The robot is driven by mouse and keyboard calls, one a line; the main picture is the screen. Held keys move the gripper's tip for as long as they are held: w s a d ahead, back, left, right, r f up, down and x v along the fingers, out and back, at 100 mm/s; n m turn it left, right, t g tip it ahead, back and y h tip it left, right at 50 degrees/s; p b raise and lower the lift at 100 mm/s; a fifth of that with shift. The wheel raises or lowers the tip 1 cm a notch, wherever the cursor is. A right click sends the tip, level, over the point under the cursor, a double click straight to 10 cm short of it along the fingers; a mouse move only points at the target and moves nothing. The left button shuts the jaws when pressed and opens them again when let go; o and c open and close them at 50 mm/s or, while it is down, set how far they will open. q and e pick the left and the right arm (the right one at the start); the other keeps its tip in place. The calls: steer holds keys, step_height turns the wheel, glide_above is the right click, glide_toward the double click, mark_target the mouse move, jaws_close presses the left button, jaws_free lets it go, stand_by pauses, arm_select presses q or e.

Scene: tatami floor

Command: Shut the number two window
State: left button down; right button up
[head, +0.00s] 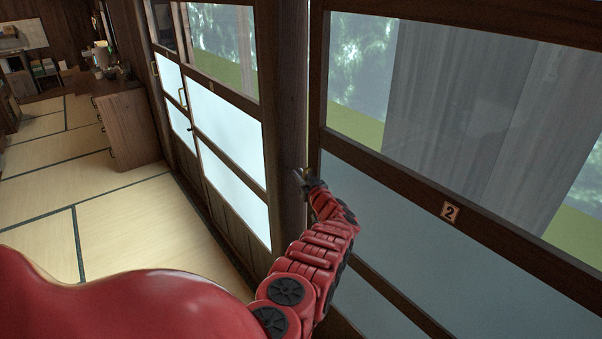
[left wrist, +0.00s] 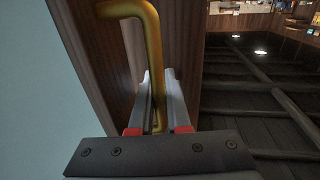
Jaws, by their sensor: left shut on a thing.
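The number two window (head: 385,228) is a dark wood-framed panel with clear glass above and frosted glass below. A small tag with "2" (head: 450,212) sits on its middle rail. Its left stile stands close beside a dark post (head: 286,110); I cannot tell whether a gap is left there. My left gripper (head: 303,178) is at that left edge. In the left wrist view its fingers (left wrist: 158,90) are shut on a brass bar handle (left wrist: 135,8), one finger on each side of the bar. The handle is mostly hidden in the head view. My right gripper is not in view.
Another window (head: 226,125) with frosted lower panes stands left of the post, with its own handles. A wooden cabinet (head: 130,128) stands at the far left. The tatami floor (head: 125,215) between is clear.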

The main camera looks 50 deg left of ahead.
arm_select(q)
steer(key=shift+r, duration=0.1)
steer(key=c, duration=1.2)
jaws_free()
steer(key=shift+o, duration=0.2)
steer(key=p+v, duration=0.3)
steer(key=shift+d, duration=0.2)
steer(key=p+v, duration=0.6)
steer(key=v, duration=0.8)
